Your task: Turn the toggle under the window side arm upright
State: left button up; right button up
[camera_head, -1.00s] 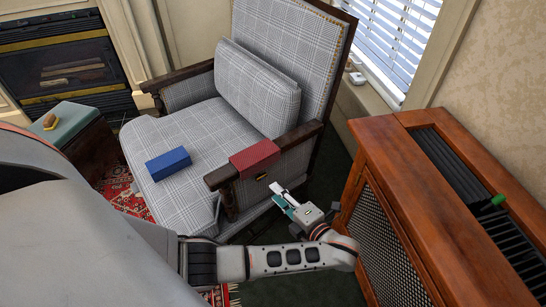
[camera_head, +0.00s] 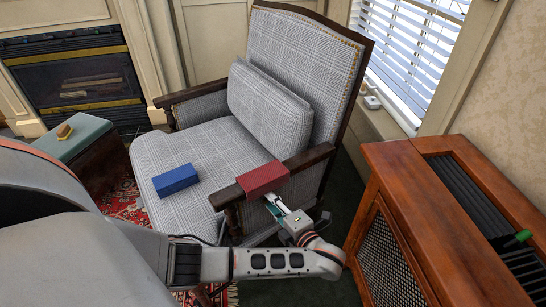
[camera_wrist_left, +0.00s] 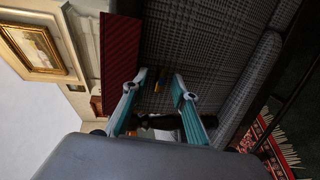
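Contact is not clear. My right gripper is out of view.
A wooden cabinet (camera_head: 400,190) with a mesh front and a green item (camera_head: 523,236) on top stands at the right. A blue box (camera_head: 176,180) lies on the seat. A green-topped chest (camera_head: 75,140) is at the left. Dark floor lies between chair and cabinet.

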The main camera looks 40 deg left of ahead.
pick_arm(q)
grip_shut()
